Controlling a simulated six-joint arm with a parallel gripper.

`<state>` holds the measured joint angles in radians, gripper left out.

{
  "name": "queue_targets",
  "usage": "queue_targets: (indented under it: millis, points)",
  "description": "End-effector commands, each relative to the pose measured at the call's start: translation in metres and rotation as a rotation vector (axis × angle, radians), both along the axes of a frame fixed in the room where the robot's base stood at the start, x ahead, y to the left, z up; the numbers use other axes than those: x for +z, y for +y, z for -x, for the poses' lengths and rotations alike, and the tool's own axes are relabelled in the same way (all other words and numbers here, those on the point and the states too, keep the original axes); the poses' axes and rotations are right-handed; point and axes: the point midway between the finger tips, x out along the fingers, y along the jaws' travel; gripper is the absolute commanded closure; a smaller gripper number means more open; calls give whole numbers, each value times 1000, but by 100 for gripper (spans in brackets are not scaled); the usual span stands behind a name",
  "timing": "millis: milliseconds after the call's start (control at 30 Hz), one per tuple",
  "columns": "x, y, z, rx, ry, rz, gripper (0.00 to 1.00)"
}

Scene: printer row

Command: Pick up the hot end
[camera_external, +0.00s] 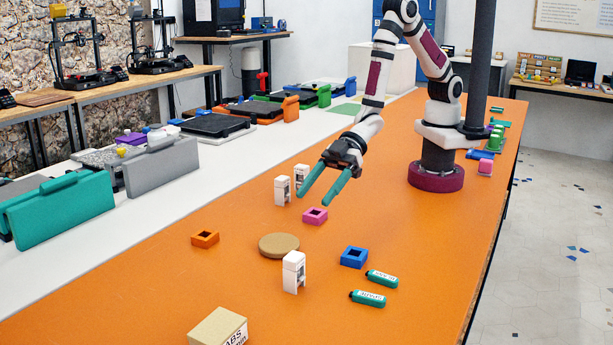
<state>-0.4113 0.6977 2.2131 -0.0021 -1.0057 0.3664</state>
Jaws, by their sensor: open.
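My gripper (314,200) has two teal fingers spread apart with nothing between them. It hangs above the orange table, pointing down towards the front left. Three small white block-like parts with openings in their sides stand upright on the table. One white part (293,272) is in front, by a tan disc. Another white part (282,190) stands left of the fingers, and a third white part (302,177) is just behind it, close to the left finger in the picture. I cannot tell for certain which of these, if any, is the hot end.
Square hollow blocks in orange (205,239), pink (314,216) and blue (354,257) lie near the tan disc (279,245). Two teal labelled sticks (382,279) lie at right. A tan box (218,328) is in front.

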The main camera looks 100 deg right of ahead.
Motion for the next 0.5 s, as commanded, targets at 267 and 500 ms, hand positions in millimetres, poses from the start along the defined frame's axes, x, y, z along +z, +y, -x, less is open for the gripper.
queue_targets:
  millis: [267, 500]
  points:
    - [-24, 57, 5, 158, -122, -73, 30]
    - [-47, 101, -40, 156, -122, -72, 30]
